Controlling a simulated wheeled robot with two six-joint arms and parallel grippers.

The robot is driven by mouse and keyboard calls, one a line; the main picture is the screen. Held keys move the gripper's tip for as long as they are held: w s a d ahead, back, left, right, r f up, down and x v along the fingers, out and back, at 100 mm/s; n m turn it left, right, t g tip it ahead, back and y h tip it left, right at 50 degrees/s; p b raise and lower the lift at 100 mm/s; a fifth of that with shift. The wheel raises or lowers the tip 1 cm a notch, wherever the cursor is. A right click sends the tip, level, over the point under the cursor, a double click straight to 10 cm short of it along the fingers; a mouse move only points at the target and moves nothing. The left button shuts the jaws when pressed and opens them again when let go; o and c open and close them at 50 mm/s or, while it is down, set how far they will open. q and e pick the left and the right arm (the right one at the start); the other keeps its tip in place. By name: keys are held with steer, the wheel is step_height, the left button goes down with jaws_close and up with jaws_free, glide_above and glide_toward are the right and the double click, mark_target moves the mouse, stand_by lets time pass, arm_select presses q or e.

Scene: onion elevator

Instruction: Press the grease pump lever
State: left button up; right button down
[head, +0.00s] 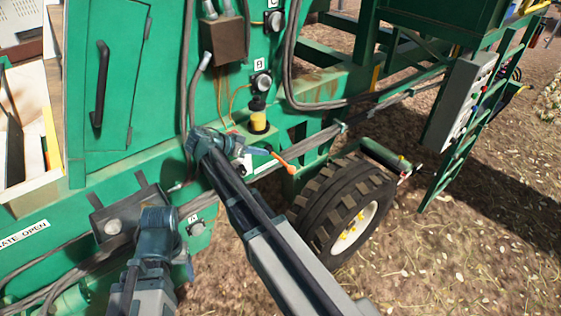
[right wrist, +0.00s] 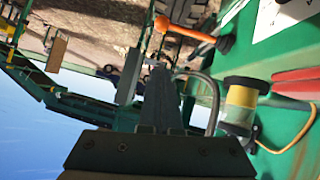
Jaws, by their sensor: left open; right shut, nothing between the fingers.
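The grease pump has a yellow reservoir with a black cap (head: 258,118) on the green machine's side. Its orange-tipped lever (head: 285,163) sticks out below and to the right of the reservoir. In the right wrist view the orange lever (right wrist: 186,31) and the yellow reservoir (right wrist: 240,98) both show clearly. My right gripper (head: 243,150) is close to the lever; its shut, empty fingers (right wrist: 160,95) appear beside the lever, with no clear contact. My left gripper (head: 155,235) is lower left, away from the pump, open; its fingers are mostly hidden.
A large tyre (head: 345,208) stands below and right of the pump. Hoses (head: 330,104) run along the green panel around it. A grey control box (head: 462,100) and a ladder (head: 470,135) are at the right. A green door with a black handle (head: 101,85) is at the left.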

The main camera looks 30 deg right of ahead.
mark_target(290, 167)
steer(key=shift+s+a+f+b+x, duration=0.15)
steer(key=shift+a+f+b+x, duration=0.2)
steer(key=shift+b+x, duration=1.5)
steer(key=shift+s+a+f+b+x, duration=0.15)
steer(key=shift+f+b+x, duration=0.3)
steer(key=shift+b+x, duration=1.35)
steer(key=shift+s+a+f+b+x, duration=0.1)
steer(key=shift+a+f+b+x, duration=0.55)
steer(key=shift+x, duration=2.1)
steer(key=shift+d+r+b, duration=0.15)
steer(key=shift+d+b, duration=0.15)
steer(key=shift+d, duration=0.1)
steer(key=shift+s+f+b, duration=0.2)
steer(key=shift+f+b, duration=0.25)
steer(key=shift+f, duration=0.05)
step_height(290, 167, down, 7)
steer(key=m+t+b, duration=0.2)
steer(key=t+b, duration=0.1)
steer(key=b, duration=0.3)
steer(key=shift+r+m+y+b, duration=0.2)
steer(key=shift+m+y+b, duration=0.1)
steer(key=shift+b, duration=0.1)
steer(key=shift+a, duration=0.1)
